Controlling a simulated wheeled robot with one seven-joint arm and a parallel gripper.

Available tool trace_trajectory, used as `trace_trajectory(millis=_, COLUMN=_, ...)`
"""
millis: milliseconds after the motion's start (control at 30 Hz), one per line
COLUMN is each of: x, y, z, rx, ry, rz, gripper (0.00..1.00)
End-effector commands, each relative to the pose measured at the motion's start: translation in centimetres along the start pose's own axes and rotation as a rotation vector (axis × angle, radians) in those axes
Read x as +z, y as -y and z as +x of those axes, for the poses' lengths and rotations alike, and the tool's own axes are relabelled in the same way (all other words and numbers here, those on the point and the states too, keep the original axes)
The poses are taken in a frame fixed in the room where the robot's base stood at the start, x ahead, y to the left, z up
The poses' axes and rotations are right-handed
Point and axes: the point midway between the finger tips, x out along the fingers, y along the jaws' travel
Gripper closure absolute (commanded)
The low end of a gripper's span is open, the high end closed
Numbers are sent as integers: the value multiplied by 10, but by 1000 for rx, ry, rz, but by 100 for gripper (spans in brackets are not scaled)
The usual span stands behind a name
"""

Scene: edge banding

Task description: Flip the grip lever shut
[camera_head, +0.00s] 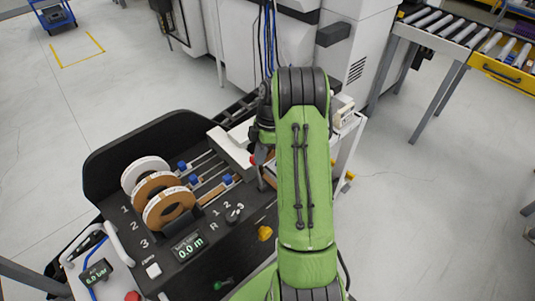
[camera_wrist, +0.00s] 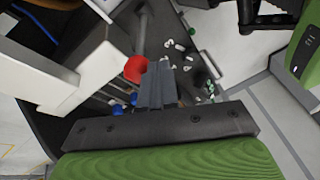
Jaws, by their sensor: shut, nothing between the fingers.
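A grey rod with a red ball knob (camera_wrist: 135,69), which looks like the grip lever, shows in the wrist view just left of my fingertips. The red knob shows only as a small spot in the head view (camera_head: 252,160), partly hidden by my gripper. I cannot tell from these frames whether the lever is open or shut. My gripper (camera_wrist: 158,80) is shut and empty, its fingers close beside the knob; whether they touch it is unclear. In the head view my gripper (camera_head: 262,168) is over the right side of the black edge-banding machine (camera_head: 130,150), mostly hidden by my arm.
Three edge-band rolls (camera_head: 158,193) stand on the machine's left, with blue blocks (camera_head: 228,180) on the rails beside them. A white housing (camera_head: 232,152) lies close left of my gripper. A display (camera_head: 189,246) and a yellow button (camera_head: 265,233) sit in front. Open floor lies right.

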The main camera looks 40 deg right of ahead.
Motion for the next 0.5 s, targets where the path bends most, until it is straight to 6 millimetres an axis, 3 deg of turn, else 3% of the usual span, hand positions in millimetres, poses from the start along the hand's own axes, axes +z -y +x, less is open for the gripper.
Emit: trace_trajectory(millis=500, x=-17, y=-44, z=7, rx=4, ry=-3, rz=-2, gripper=100)
